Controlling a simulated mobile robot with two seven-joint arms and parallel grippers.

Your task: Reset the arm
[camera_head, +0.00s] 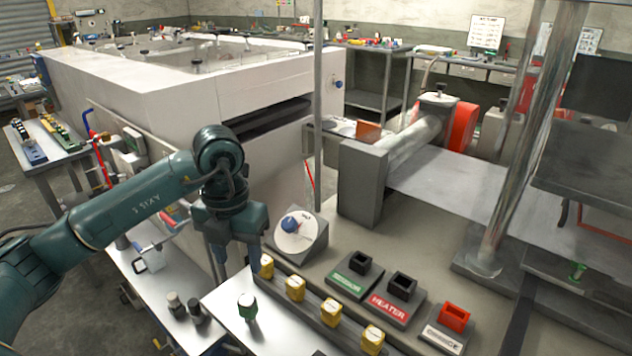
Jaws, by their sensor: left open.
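My left arm (145,208) is dark green and comes in from the left, bent at the elbow with its forearm hanging down. My left gripper (234,265) points downward and is open, with nothing seen between its fingers. My right arm and gripper are not in view.
A control panel holds a green-labelled switch (353,275), a red HEATER switch (395,298) and a red switch (450,325). A big white machine (150,85) stands behind; a metal post (505,170) rises at right.

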